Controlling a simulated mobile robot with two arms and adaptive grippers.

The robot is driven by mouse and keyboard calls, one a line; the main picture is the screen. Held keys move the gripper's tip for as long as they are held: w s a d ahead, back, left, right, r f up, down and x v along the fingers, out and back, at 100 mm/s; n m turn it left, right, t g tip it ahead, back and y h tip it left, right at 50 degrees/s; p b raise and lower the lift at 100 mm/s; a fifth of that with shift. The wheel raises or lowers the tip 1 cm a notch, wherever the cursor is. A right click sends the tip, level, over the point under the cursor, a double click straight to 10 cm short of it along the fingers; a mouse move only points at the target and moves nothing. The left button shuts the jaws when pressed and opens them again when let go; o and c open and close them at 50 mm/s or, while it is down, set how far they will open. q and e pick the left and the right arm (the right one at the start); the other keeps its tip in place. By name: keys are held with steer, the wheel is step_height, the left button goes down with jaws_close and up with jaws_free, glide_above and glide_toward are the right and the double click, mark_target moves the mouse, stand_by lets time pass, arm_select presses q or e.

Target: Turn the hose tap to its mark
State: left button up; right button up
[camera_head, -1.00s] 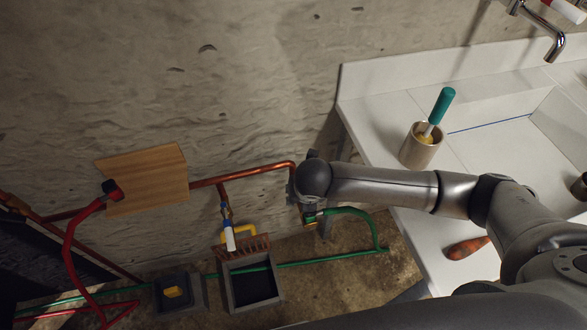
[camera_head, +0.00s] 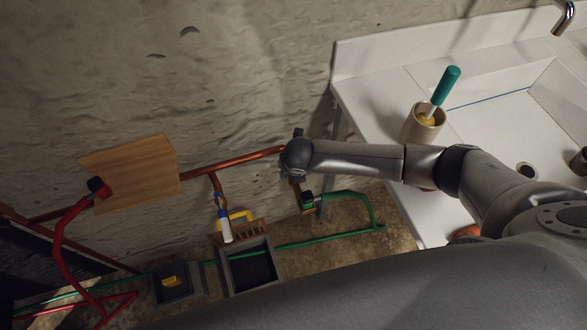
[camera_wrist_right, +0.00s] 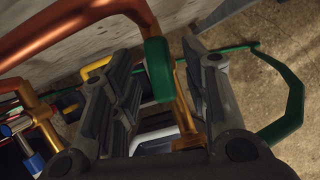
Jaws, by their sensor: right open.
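A tap with a green lever handle (camera_wrist_right: 158,70) sits on the copper pipe in the right wrist view. My right gripper (camera_wrist_right: 155,60) is open, with one finger on each side of the green handle. There is a gap on both sides, and I cannot see contact. In the head view my right arm reaches from the right to the copper pipe end, and its wrist hides most of the tap. The green hose (camera_head: 368,203) curves away from below the tap. I cannot make out a mark. My left gripper is not in view.
A copper pipe (camera_head: 232,162) runs along the wall past a wooden board (camera_head: 132,172). A blue-and-white handle (camera_head: 224,226) hangs from a branch on the left. Grey boxes (camera_head: 226,272) stand on the floor below. The white counter (camera_head: 372,95) edge is right of the tap.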

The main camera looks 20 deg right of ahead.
steer(key=shift+w+f, duration=0.2)
steer(key=shift+f, duration=0.25)
steer(key=shift+c, duration=0.8)
jaws_close()
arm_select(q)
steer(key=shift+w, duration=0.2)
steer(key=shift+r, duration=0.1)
